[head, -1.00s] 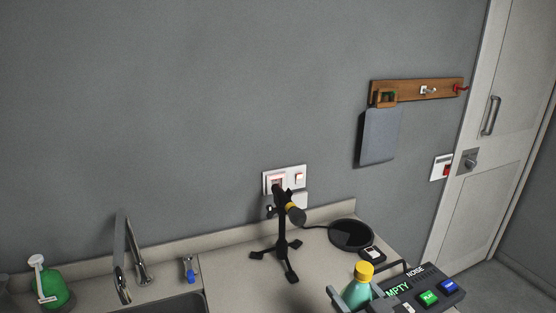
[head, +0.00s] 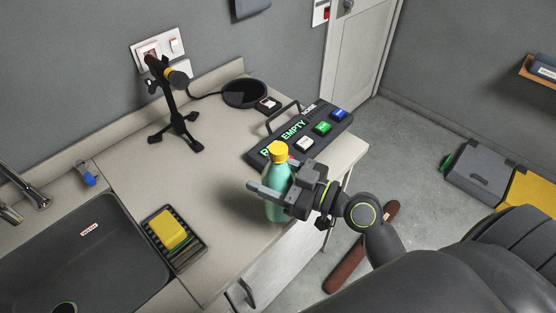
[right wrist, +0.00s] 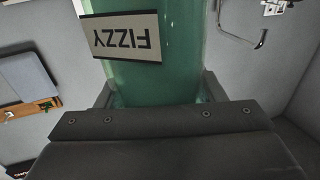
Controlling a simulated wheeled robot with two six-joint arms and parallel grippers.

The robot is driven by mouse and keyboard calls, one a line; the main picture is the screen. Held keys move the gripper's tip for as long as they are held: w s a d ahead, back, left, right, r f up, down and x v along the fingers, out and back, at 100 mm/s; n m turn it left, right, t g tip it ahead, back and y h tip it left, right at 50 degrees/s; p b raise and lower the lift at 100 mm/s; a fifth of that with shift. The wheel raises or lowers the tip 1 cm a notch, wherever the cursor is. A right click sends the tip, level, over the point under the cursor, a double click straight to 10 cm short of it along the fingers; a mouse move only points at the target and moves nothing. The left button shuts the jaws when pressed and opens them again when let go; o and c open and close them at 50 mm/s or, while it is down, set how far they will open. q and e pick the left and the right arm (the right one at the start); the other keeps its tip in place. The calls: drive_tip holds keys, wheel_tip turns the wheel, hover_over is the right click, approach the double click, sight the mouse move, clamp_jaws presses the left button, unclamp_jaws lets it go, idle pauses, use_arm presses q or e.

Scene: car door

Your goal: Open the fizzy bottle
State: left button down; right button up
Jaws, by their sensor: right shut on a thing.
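The fizzy bottle (head: 277,178) is green with a yellow cap (head: 277,150), which is on its top. It is upright at the front edge of the counter; whether its base touches the counter I cannot tell. My right gripper (head: 274,192) is shut around the bottle's body, below the cap. In the right wrist view the green bottle (right wrist: 184,50) stands between the fingers, with its FIZZY label (right wrist: 123,37) upside down. My left gripper is not in view.
A black device with coloured buttons (head: 323,128) lies just behind the bottle. A microphone on a stand (head: 173,115), a round black pad (head: 245,92), a sink (head: 85,255) and a yellow sponge (head: 168,229) are on the counter (head: 215,180). Bare counter lies left of the bottle.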

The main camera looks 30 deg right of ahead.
drive_tip(key=w+a+f+n+g+y, duration=0.1)
drive_tip(key=a+n+g+y, duration=0.4)
drive_tip(key=a, duration=0.5)
drive_tip(key=shift+w+a+n+g+y, duration=0.3)
drive_tip(key=shift+a+g, duration=0.05)
drive_tip(key=shift+g, duration=0.55)
drive_tip(key=shift+a+f, duration=0.15)
drive_tip(key=shift+a, duration=0.1)
clamp_jaws()
drive_tip(key=w+d+r+m+t+h, duration=0.4)
drive_tip(key=w+d+r+t, duration=0.3)
drive_tip(key=w, duration=0.3)
wheel_tip(320, 180, down, 10)
drive_tip(key=d+g+p, duration=0.1)
drive_tip(key=shift+s, duration=0.2)
drive_tip(key=shift+d+r, duration=0.1)
drive_tip(key=o, duration=1.5)
unclamp_jaws()
